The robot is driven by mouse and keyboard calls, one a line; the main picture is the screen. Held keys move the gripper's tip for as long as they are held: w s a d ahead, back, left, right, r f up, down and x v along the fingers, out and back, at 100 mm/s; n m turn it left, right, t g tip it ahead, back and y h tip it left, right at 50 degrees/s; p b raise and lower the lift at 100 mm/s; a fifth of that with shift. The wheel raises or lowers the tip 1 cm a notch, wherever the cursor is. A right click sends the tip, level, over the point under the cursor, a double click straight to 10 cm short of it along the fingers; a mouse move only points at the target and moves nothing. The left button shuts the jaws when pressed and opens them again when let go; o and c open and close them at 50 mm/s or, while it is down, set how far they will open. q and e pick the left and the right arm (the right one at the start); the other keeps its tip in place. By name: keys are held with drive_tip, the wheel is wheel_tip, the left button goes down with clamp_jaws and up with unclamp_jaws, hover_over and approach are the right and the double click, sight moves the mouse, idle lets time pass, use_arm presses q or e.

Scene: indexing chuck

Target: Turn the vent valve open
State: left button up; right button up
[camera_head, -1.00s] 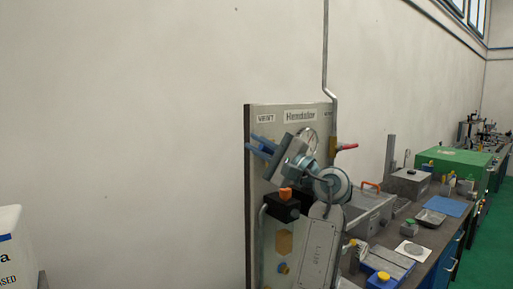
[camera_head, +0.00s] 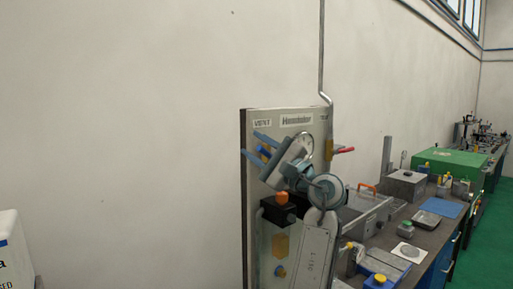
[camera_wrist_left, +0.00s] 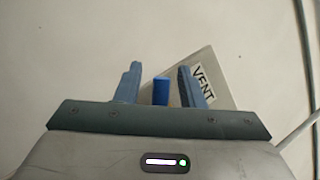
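The vent valve shows as a blue handle (camera_wrist_left: 160,91) in the left wrist view, beside the panel corner marked VENT (camera_wrist_left: 203,82). My left gripper (camera_wrist_left: 159,72) is open, with one finger on each side of the handle in that view and a gap on both sides. I cannot tell how deep the handle sits between the fingers. In the head view my left gripper (camera_head: 250,144) is in front of the panel (camera_head: 318,116), just below the VENT label (camera_head: 262,124). A bit of the blue handle (camera_head: 264,151) shows between its fingers; the rest is hidden. My right gripper is not in view.
A round gauge (camera_head: 306,144) is close behind my left gripper. A red-handled valve (camera_head: 344,150) and a vertical pipe (camera_head: 322,60) are at the panel's right. A black box with an orange knob (camera_head: 281,198) is below. The wall left of the panel is clear.

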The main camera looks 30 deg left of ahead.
use_arm(q)
drive_tip(key=b+v, duration=1.1)
idle(0.4)
drive_tip(key=shift+a, duration=0.1)
